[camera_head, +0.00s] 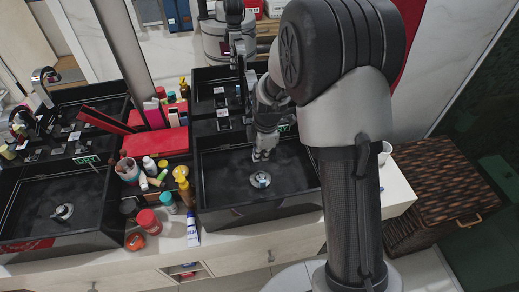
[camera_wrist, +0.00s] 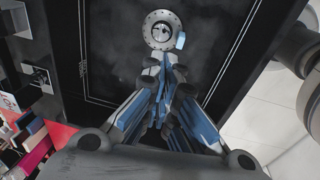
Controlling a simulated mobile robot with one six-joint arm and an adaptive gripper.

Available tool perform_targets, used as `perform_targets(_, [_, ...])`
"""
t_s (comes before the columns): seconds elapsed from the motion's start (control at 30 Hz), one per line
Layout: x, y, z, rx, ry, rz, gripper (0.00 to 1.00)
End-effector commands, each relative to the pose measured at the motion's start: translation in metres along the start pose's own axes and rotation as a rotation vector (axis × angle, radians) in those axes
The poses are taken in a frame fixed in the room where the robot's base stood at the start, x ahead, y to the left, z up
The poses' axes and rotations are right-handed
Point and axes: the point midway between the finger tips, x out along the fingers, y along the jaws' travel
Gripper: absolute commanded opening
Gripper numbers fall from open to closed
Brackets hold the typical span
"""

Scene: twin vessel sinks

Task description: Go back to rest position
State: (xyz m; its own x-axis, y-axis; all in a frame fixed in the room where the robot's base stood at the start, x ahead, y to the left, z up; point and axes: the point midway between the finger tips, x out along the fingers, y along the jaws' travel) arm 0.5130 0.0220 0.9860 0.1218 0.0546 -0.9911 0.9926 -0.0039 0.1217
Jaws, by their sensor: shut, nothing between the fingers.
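My gripper (camera_head: 263,155) reaches down into the right black vessel sink (camera_head: 225,212) in the head view. Its fingers are together and hold nothing. In the wrist view my gripper (camera_wrist: 163,65) points at the round metal drain (camera_wrist: 160,30) of the sink, its tips close below the drain in the picture. A small light-blue and white piece (camera_wrist: 181,40) lies at the drain's edge. The drain also shows in the head view (camera_head: 256,180), a little below the fingertips. Whether the fingertips touch the sink floor I cannot tell.
A left black sink (camera_head: 40,240) stands across the counter. Between the sinks are bottles, a cup of brushes (camera_head: 127,170), a red-lidded jar (camera_head: 149,221) and a tube (camera_head: 193,229). A red box (camera_head: 160,145) stands behind. A wicker basket (camera_head: 440,190) is at the right.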

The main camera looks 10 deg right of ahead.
Motion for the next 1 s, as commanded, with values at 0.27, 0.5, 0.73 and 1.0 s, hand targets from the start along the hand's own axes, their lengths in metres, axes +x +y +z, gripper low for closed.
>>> perform_targets(0.27, [-0.005, 0.0, 0.0, 0.013, 0.0, 0.005, 0.0])
perform_targets(0.5, [-0.086, -0.019, -0.001, 0.263, 0.005, 0.063, 0.0])
perform_targets(0.73, [-0.18, -0.076, -0.001, 0.661, 0.031, 0.134, 0.0])
perform_targets(1.0, [-0.247, -0.165, 0.004, 1.131, 0.095, 0.213, 0.0])
